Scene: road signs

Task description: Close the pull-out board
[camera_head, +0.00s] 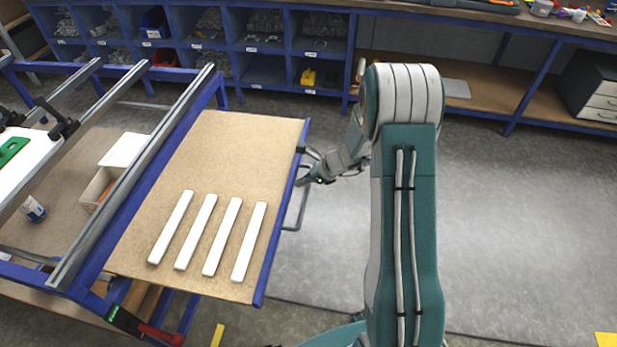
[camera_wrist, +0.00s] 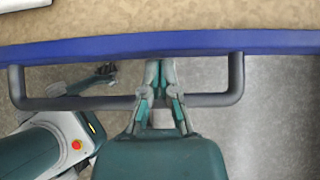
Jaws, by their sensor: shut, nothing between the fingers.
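The pull-out board (camera_head: 230,150) is a tan panel with a blue front edge (camera_head: 280,225). It sticks out to the right from under the blue-framed workbench. A dark grey bar handle (camera_head: 294,217) is fixed along its front edge. In the wrist view the handle (camera_wrist: 70,104) spans below the blue edge (camera_wrist: 90,47). My gripper (camera_head: 305,180) is at the board's front edge, near the handle. In the wrist view my gripper (camera_wrist: 160,66) is shut, its fingers overlapping the middle of the handle and its tips at the blue edge. Whether they touch is unclear.
Several white bars (camera_head: 222,236) lie on the board. Blue shelving (camera_head: 265,70) lines the back. Grey floor (camera_head: 530,220) is clear on the right.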

